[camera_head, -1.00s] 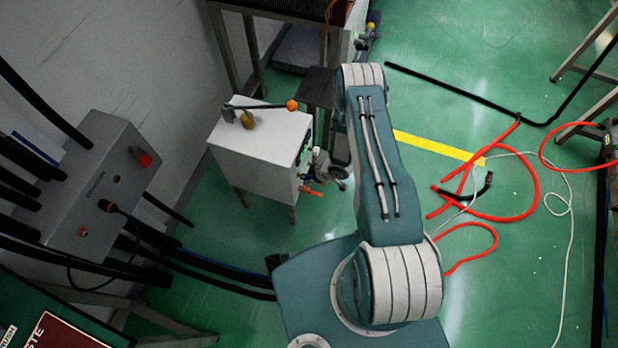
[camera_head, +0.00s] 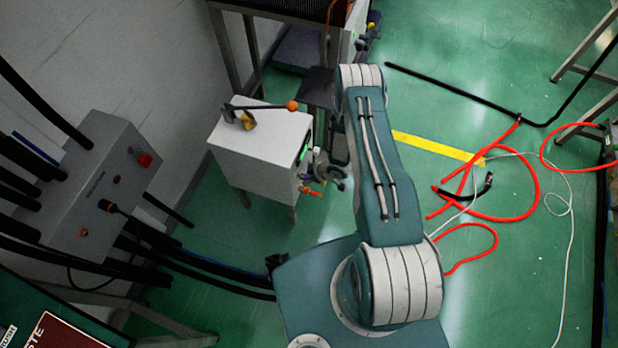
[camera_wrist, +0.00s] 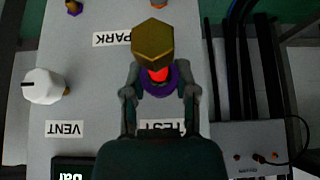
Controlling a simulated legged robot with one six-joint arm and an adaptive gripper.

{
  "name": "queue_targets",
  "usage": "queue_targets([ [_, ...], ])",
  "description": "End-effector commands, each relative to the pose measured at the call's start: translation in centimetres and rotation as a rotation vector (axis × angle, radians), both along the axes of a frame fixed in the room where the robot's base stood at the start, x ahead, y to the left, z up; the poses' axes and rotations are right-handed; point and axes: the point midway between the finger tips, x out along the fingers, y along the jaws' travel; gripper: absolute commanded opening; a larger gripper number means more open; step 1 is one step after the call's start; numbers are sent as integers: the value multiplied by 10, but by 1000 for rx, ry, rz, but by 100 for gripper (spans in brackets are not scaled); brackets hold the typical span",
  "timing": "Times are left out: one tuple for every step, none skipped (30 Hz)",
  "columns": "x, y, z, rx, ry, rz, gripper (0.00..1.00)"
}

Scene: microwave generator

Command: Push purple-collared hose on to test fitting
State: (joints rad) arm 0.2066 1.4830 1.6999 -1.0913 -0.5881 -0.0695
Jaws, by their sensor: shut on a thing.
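In the wrist view, my gripper (camera_wrist: 159,94) is shut on the purple-collared hose, its fingers on either side of the purple collar (camera_wrist: 156,82). A red-orange part shows at the collar's centre. A large brass hexagonal piece (camera_wrist: 152,42) appears just above the collar; whether it is joined to the hose or apart from it, I cannot tell. The TEST label (camera_wrist: 165,125) lies below, partly hidden by my gripper. In the head view, my gripper (camera_head: 328,173) is at the right side of the white box (camera_head: 255,155), and its grip is too small to make out.
The panel carries a white knob (camera_wrist: 42,86), a VENT label (camera_wrist: 65,129) and a partly hidden PARK label (camera_wrist: 111,39). A grey control box (camera_head: 95,185) stands left. Red hose (camera_head: 535,185) and cables lie on the floor at right.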

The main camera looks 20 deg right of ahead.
Motion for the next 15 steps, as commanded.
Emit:
queue_targets([
  [1, 1, 0, 0, 0, 0, 0],
  [1, 1, 0, 0, 0, 0, 0],
  [1, 2, 0, 0, 0, 0, 0],
  [2, 2, 0, 0, 0, 0, 0],
  [2, 3, 0, 0, 0, 0, 0],
  [2, 3, 0, 0, 0, 0, 0],
  [3, 4, 0, 0, 0, -1, 0],
  [3, 4, 0, 0, 0, -1, 0],
  [3, 4, 0, 0, 0, -1, 0],
  [4, 5, 0, 0, 0, 0, 0],
  [4, 5, 0, 0, 0, 0, 0],
  [4, 5, 0, 0, 0, -1, 46],
  [4, 5, 0, 0, 0, -1, 60],
  [4, 5, 0, 0, 0, -1, 73],
  [4, 5, 0, 0, 0, -1, 78],
])
